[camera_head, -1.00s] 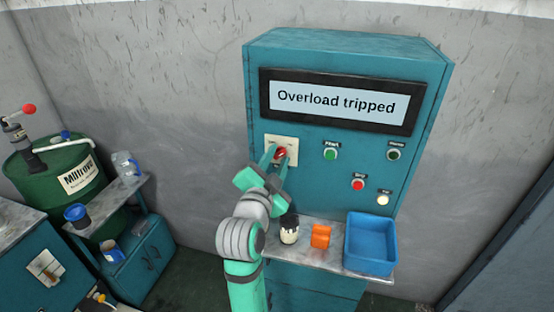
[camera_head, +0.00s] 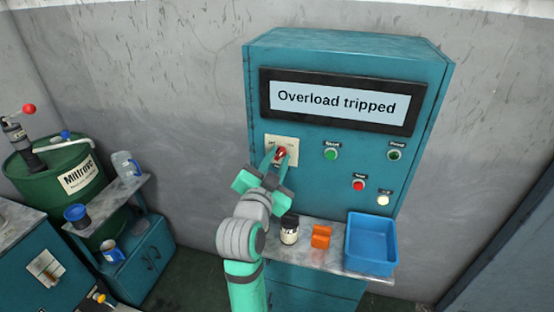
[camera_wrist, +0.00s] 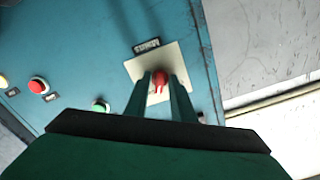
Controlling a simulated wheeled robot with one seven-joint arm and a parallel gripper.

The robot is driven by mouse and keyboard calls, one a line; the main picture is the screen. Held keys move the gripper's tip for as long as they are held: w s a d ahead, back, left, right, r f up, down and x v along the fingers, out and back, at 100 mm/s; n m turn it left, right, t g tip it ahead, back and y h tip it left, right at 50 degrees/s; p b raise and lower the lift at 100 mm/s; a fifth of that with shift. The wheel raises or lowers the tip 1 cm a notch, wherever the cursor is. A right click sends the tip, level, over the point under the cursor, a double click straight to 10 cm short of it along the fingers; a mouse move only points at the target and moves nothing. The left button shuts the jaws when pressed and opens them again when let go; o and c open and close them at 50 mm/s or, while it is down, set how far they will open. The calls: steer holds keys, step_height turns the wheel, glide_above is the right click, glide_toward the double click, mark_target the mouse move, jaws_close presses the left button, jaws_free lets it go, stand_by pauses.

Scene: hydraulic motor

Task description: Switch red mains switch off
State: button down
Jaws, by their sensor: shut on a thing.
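The red mains switch (camera_head: 281,153) is a red knob on a cream plate (camera_head: 291,143) at the left of the teal control cabinet. My gripper (camera_head: 279,157) reaches up to it, with one finger on each side of the knob, shut on it. In the wrist view the red knob (camera_wrist: 159,80) sits between the two green fingertips (camera_wrist: 160,80), and the cream plate (camera_wrist: 177,62) shows behind. The plate's small markings are too small to read surely. The cabinet's display (camera_head: 336,101) reads "Overload tripped".
A green button (camera_head: 330,154), a red button (camera_head: 358,185) and other buttons lie right of the switch. Below, a shelf (camera_head: 330,258) holds a dark-topped jar (camera_head: 289,229), an orange block (camera_head: 321,236) and a blue bin (camera_head: 371,243). A green drum (camera_head: 60,185) stands far left.

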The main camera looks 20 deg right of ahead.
steer(key=shift+w+a+n, duration=0.1)
steer(key=shift+n, duration=0.9)
steer(key=shift+d+n, duration=0.2)
steer(key=shift+n, duration=0.7)
steer(key=n, duration=0.3)
steer(key=shift+n, duration=0.3)
steer(key=n, duration=0.4)
steer(key=shift+n, duration=1.7)
steer(key=c, duration=1.8)
jaws_free()
steer(key=v, duration=1.1)
